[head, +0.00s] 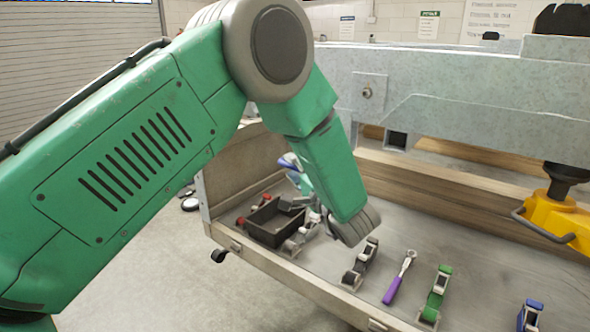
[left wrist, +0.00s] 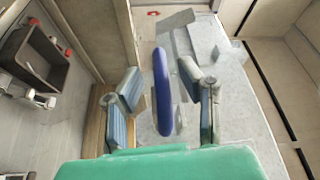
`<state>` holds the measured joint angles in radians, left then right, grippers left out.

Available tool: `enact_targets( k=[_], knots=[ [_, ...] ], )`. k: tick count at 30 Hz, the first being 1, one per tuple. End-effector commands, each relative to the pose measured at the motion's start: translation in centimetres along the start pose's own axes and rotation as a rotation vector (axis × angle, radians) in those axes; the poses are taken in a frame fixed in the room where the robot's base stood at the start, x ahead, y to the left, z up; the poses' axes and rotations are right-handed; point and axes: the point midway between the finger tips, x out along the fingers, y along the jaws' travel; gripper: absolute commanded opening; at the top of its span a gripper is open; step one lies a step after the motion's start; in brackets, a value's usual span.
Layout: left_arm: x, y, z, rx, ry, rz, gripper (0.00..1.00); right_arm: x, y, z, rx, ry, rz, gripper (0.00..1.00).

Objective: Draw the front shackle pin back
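My left gripper (left wrist: 160,80) shows in the left wrist view with its two fingers apart. A long blue-purple bar (left wrist: 161,85) lies between the fingers, with a narrow gap visible on both sides. A grey angled bracket (left wrist: 176,38) is beyond the bar. I cannot tell whether the bar is the front shackle pin. In the head view my green left arm bends down over the tray and hides most of the gripper. The grey trailer frame (head: 480,85) runs across the right, with a round bolt-like end (head: 367,92) on its side plate. My right gripper is not in view.
Below the frame, a grey tray (head: 455,235) holds a black box (head: 275,222), several clamps and a purple-handled wrench (head: 398,278). A wooden beam (head: 440,185) lies along its back. A yellow part with a handle (head: 555,220) hangs at the right. Floor is clear at lower left.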

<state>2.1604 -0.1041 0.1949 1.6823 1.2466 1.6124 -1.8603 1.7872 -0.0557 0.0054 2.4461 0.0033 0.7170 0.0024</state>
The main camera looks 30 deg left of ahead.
Motion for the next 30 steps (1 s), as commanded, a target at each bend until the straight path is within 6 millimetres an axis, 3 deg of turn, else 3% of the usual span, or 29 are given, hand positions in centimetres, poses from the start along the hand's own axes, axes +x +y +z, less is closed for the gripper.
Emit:
enact_targets(
  k=[5, 12, 18, 22, 30],
  knots=[
    [-2.1, 0.0, -0.2, 0.000, 0.004, 0.000, 0.33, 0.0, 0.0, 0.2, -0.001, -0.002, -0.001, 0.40],
    [-7.4, 0.0, -0.3, 0.002, 0.007, -0.001, 0.33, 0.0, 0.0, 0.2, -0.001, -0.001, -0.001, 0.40],
    [-10.8, 0.1, -0.3, 0.002, 0.004, -0.002, 0.33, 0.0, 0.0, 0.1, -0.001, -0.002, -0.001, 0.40],
    [-11.9, 0.1, -0.2, 0.002, 0.002, 0.000, 0.33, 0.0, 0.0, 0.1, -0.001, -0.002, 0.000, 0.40],
    [-12.2, 0.2, -0.1, 0.002, 0.001, 0.001, 0.33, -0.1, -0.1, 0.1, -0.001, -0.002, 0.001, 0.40]
  ],
)
